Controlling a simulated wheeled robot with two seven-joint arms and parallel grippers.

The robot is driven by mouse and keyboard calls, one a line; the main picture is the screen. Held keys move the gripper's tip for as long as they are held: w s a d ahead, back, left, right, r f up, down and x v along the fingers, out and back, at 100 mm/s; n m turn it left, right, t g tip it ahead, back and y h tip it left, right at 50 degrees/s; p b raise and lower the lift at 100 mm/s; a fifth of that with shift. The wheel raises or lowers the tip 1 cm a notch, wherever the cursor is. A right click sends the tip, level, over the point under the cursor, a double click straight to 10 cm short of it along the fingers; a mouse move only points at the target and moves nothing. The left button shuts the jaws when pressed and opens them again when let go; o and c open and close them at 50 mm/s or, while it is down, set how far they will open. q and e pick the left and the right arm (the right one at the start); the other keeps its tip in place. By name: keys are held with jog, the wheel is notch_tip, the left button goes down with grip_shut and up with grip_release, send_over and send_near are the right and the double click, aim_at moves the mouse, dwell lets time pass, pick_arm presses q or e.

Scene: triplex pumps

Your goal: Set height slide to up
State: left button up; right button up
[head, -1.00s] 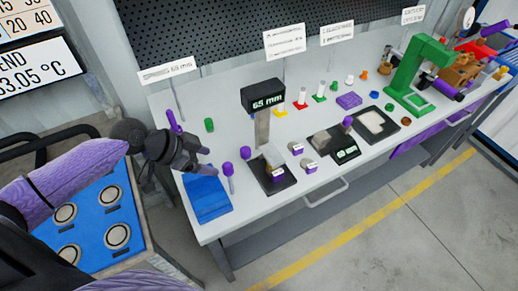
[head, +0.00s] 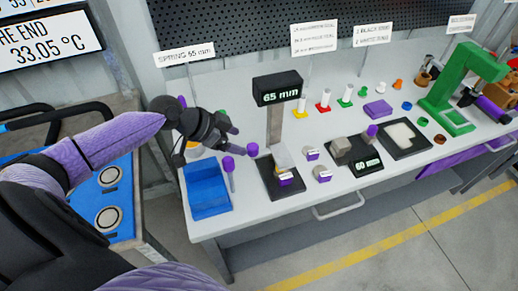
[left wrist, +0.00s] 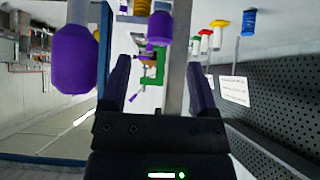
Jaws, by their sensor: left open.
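The height gauge has a dark base (head: 290,184), a grey column (head: 275,125) and a black display (head: 278,88) reading 65 mm. A purple knob (head: 253,149) sits at the left of the column, probably the slide's handle. My left gripper (head: 234,139) is open and empty, just left of this knob and apart from it. In the left wrist view the fingers (left wrist: 160,88) are spread, with a purple knob (left wrist: 160,28) beyond them and the grey column (left wrist: 177,65) running up between them. The right gripper is not in view.
A blue bin (head: 208,196) lies at the bench's front left. A second purple-topped handle (head: 228,165) stands beside it and looms close at left in the wrist view (left wrist: 75,65). A low 60 mm device (head: 362,160) stands right of the gauge. Small colored parts stand behind.

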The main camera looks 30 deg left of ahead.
aim_at(252, 146)
pick_arm(q)
jog(key=b+x, duration=0.1)
jog(key=x, duration=0.6)
jog(key=shift+w+d+f, duration=0.2)
jog(key=shift+w+f, duration=0.05)
grip_shut()
dwell(1.1)
